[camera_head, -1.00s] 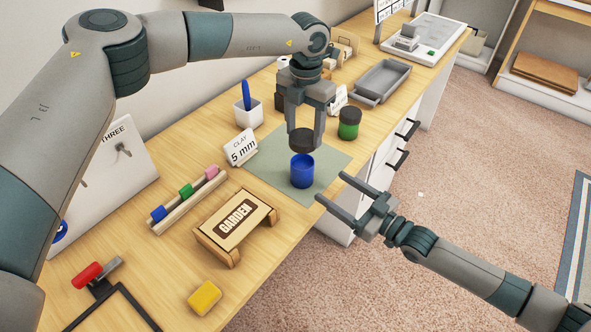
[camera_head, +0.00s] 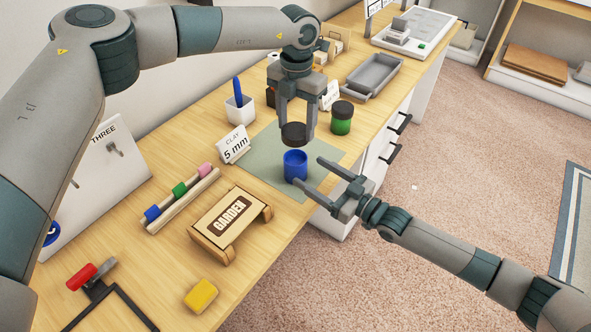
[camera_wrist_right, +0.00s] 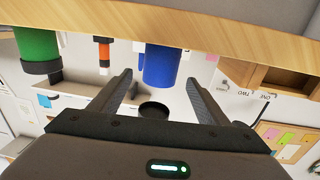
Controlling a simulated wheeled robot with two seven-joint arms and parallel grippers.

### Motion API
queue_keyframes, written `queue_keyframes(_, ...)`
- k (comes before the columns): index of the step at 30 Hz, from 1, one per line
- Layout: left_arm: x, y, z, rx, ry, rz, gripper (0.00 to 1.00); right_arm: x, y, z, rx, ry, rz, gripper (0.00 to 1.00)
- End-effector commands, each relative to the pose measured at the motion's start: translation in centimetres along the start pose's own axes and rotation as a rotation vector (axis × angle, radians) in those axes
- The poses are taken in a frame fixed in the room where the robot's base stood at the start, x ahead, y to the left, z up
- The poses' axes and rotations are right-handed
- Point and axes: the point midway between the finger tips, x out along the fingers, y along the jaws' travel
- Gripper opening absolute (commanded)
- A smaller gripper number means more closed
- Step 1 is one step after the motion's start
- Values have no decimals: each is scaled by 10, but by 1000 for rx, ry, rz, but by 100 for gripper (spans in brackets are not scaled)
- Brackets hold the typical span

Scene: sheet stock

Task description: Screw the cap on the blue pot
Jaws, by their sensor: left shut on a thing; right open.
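The blue pot (camera_head: 295,167) stands open and upright on the green mat (camera_head: 262,163). It also shows upside down between the open fingers in the right wrist view (camera_wrist_right: 162,66). My left gripper (camera_head: 297,128) is shut on the dark cap (camera_head: 294,134) and holds it just above the pot's mouth, apart from it. The cap also shows in the right wrist view (camera_wrist_right: 153,110). My right gripper (camera_head: 307,174) is open and empty, with its fingertips close to the pot on its right side. I cannot tell whether a fingertip touches the pot.
A green jar with a dark lid (camera_head: 341,117) stands right of my left gripper. A "CLAY 5 mm" card (camera_head: 234,145), a white pen cup (camera_head: 239,109), a block rack (camera_head: 182,200) and a GARDEN stand (camera_head: 230,222) lie left. A grey tray (camera_head: 374,74) is behind.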

Motion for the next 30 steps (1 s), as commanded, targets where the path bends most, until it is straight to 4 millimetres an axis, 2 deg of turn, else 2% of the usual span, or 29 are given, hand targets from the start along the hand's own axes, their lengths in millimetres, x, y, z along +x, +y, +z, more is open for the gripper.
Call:
queue_keyframes(6, 0, 0, 0, 0, 0, 0, 33, 37, 0, -1, 0, 2, -1, 70)
queue_keyframes(12, 0, 0, 0, 0, 0, 0, 33, 60, 0, 0, 0, 1, 0, 70)
queue_keyframes(18, 0, 0, 0, 0, 0, 0, 33, 69, 0, 0, 0, 0, 0, 70)
queue_keyframes(27, 0, 0, 0, 0, 0, 0, 33, 70, 0, 0, 0, 0, 0, 70)
queue_keyframes(30, 0, 0, 0, 0, 0, 0, 33, 70, 0, 0, 0, 0, 0, 46)
